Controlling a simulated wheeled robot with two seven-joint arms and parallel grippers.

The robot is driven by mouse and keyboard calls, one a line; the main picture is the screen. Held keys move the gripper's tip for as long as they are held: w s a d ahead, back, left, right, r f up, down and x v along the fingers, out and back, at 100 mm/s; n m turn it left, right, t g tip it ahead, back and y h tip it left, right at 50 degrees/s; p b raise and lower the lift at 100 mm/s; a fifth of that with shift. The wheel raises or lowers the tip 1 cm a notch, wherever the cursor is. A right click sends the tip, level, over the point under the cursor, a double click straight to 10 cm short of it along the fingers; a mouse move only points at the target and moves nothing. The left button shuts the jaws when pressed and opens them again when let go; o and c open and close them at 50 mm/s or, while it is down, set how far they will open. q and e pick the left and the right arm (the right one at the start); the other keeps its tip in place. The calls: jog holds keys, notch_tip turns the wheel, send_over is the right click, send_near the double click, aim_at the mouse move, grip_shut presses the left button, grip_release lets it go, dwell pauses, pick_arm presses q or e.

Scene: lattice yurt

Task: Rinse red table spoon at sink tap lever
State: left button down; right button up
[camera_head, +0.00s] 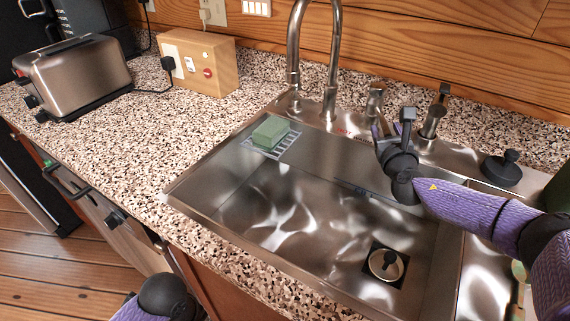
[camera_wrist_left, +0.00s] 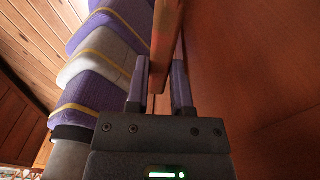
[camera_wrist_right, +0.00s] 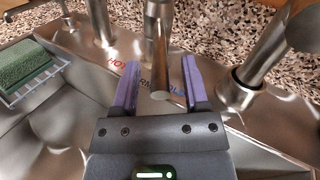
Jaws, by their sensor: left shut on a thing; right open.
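The tap has a tall steel spout (camera_head: 293,60) at the back of the sink. Beside it stand a short steel lever post (camera_head: 374,100) and a taller fitting (camera_head: 432,120). My right gripper (camera_head: 386,136) is open, just in front of the short post. In the right wrist view, that post (camera_wrist_right: 158,40) shows between and beyond the spread fingers, near red and blue lettering. My left gripper (camera_wrist_left: 160,82) is shut on a narrow reddish-brown strip (camera_wrist_left: 166,35); I cannot tell whether this is the spoon's handle. I see no spoon bowl. The left gripper is out of the head view.
The steel sink basin (camera_head: 290,220) is empty, with a drain (camera_head: 386,264). A green sponge (camera_head: 270,131) lies on a wire rack at its left. A toaster (camera_head: 80,75) and a wooden socket box (camera_head: 200,62) stand on the speckled counter. A dark stopper (camera_head: 503,168) sits at right.

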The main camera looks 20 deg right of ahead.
jog(key=shift+w+d, duration=0.2)
jog(key=shift+w, duration=0.3)
grip_shut()
dwell(1.1)
